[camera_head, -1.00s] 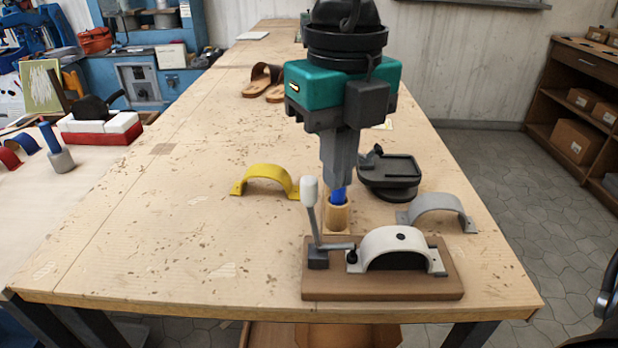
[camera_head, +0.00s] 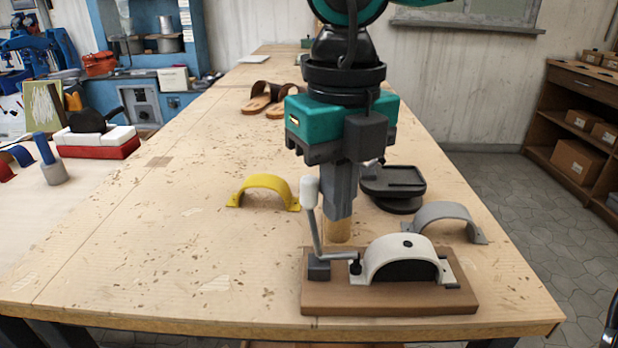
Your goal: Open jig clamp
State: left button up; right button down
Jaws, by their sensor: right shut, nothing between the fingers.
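The jig is a brown wooden base (camera_head: 390,300) near the table's front edge. A white arched strap (camera_head: 403,255) sits on it over a dark block (camera_head: 405,271). The clamp has a white-knobbed lever (camera_head: 310,193), standing almost upright from a dark mount (camera_head: 318,268). Its short horizontal arm (camera_head: 338,256) reaches right, and its black tip (camera_head: 355,267) is at the strap's left foot. My right gripper (camera_head: 338,214) points down, shut and empty, just right of the lever and apparently behind the jig. My left gripper is out of view.
A yellow strap (camera_head: 264,188) lies left, a grey strap (camera_head: 445,219) right, beside a black stand (camera_head: 393,188). Sandals (camera_head: 262,98) lie farther back. The table's left middle is clear.

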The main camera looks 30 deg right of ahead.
jog(key=shift+a, duration=0.1)
jog(key=shift+w+a+f+b, duration=0.25)
jog(key=shift+w+a, duration=0.1)
jog(key=shift+a, duration=0.15)
jog(key=shift+w+a+f+b, duration=0.1)
jog(key=shift+w+a+b, duration=0.2)
jog(key=shift+a, duration=0.15)
jog(key=shift+w+a+r+p, duration=0.15)
jog(key=shift+r+p, duration=0.5)
jog(key=shift+r, duration=0.5)
jog(key=shift+w+a+r+p, duration=0.1)
jog(key=shift+a+r+p, duration=0.1)
jog(key=shift+r+p, duration=0.65)
jog(key=shift+w+a+r+p, duration=0.15)
jog(key=shift+r+p, duration=0.25)
jog(key=shift+r, duration=1)
jog(key=shift+s, duration=0.1)
